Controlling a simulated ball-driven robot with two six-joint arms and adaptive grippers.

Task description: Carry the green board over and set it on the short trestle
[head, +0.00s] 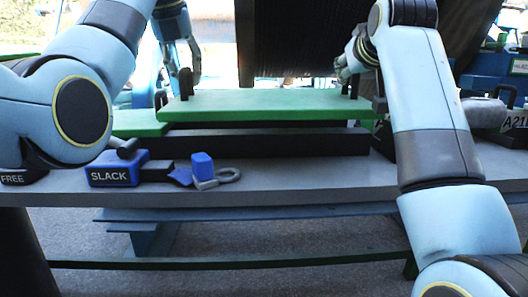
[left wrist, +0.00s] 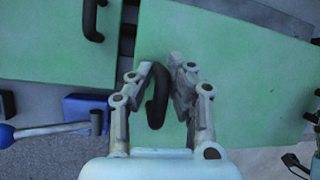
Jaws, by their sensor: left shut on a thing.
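The green board (head: 275,106) lies level above a long dark beam (head: 260,144), with dark shadow between them. My left gripper (head: 185,70) is shut on the black handle (head: 187,84) at the board's left end. In the left wrist view the fingers (left wrist: 160,72) close around this handle (left wrist: 156,105), over the green surface (left wrist: 220,50). My right gripper (head: 347,66) is near the handle (head: 352,85) at the board's right end; its fingers are small and partly hidden by my arm. I cannot tell which support is the short trestle.
Another green board (head: 140,123) with a black handle (left wrist: 92,20) lies close on the left. A blue SLACK block (head: 115,172) and a blue-and-grey shackle-like piece (head: 204,172) sit on the grey table (head: 300,183). A dark reel (head: 300,40) stands behind.

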